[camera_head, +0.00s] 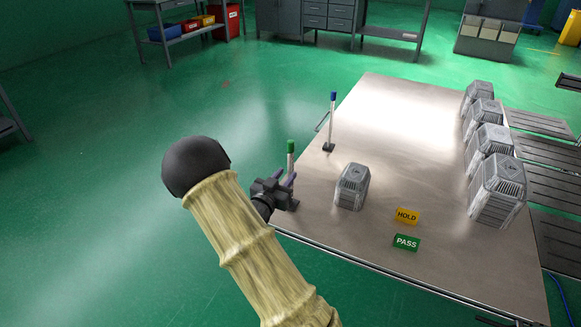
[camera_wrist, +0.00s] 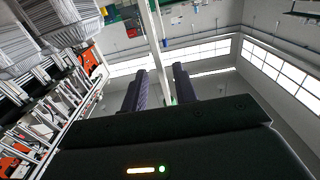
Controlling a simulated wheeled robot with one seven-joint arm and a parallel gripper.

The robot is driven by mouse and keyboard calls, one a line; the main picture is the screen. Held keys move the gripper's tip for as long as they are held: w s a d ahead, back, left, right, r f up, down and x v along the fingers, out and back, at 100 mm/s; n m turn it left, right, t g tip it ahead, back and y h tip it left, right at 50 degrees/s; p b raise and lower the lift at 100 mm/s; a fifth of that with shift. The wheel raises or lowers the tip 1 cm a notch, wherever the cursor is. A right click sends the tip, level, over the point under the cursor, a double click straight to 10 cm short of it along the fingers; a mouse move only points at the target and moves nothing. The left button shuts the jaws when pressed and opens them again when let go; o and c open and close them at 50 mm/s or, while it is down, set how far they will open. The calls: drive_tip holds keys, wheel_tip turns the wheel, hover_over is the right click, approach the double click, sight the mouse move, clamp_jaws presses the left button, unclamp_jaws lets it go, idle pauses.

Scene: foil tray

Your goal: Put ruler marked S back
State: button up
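I cannot make out a ruler or a letter S in either view. My gripper (camera_head: 284,178) is at the table's left edge, by an upright white stick with a green top (camera_head: 291,147). The gripper partly hides this stick's lower part; I cannot tell if they touch. In the wrist view my two dark fingers (camera_wrist: 160,88) stand apart with a visible gap and nothing clearly held between them. A similar upright stick with a blue top (camera_head: 333,108) stands in a small dark base farther back on the table's left side.
A ribbed grey block (camera_head: 352,187) stands right of my gripper. Yellow HOLD (camera_head: 407,216) and green PASS (camera_head: 406,242) signs are near the table's front. Several similar blocks (camera_head: 488,140) line the right side. The table's middle (camera_head: 395,130) is clear.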

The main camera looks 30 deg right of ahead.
drive_tip(key=v, duration=0.6)
drive_tip(key=shift+p, duration=0.4)
drive_tip(key=s+a+n+g+y, duration=0.3)
drive_tip(key=s+a+n+y, duration=0.2)
drive_tip(key=a+y, duration=0.5)
drive_tip(key=s+r+n+g+y, duration=0.3)
drive_tip(key=s+n+g+y, duration=0.1)
drive_tip(key=s, duration=1.2)
drive_tip(key=shift+d+n+g, duration=0.2)
drive_tip(key=shift+n+g, duration=0.5)
